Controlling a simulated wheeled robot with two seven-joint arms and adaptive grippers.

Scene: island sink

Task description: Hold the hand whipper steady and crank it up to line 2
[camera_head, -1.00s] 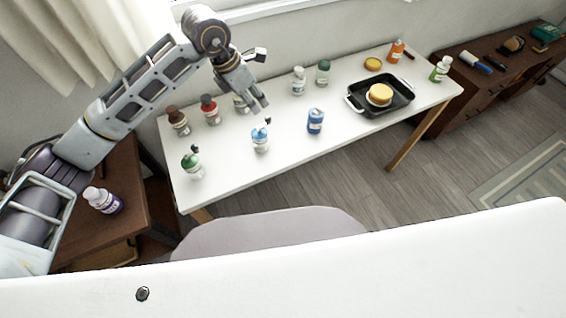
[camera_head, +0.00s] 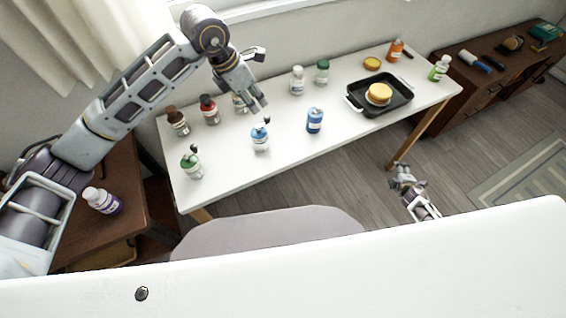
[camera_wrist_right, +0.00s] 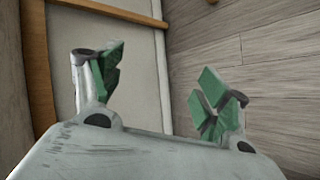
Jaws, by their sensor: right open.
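Small jars with crank-like tops stand on the white table (camera_head: 330,130): a blue-topped one (camera_head: 260,140), a green-topped one (camera_head: 191,167), a brown one (camera_head: 177,122) and a red-topped one (camera_head: 209,111). I cannot tell which is the hand whipper, and no line marks are readable. My left gripper (camera_head: 259,106) hangs above the table just behind the blue-topped jar, its fingers apart and empty. It partly hides another jar (camera_head: 239,104). My right gripper (camera_head: 403,170) is low by the table's front right leg. Its green pads (camera_wrist_right: 160,85) are apart with nothing between them.
A blue bottle (camera_head: 314,121), white bottle (camera_head: 297,81), green-capped bottle (camera_head: 322,72) and black pan (camera_head: 380,96) stand on the table. A purple-labelled bottle (camera_head: 102,201) is on the brown side table. A grey seat (camera_head: 265,235) fronts the table; floor is clear at right.

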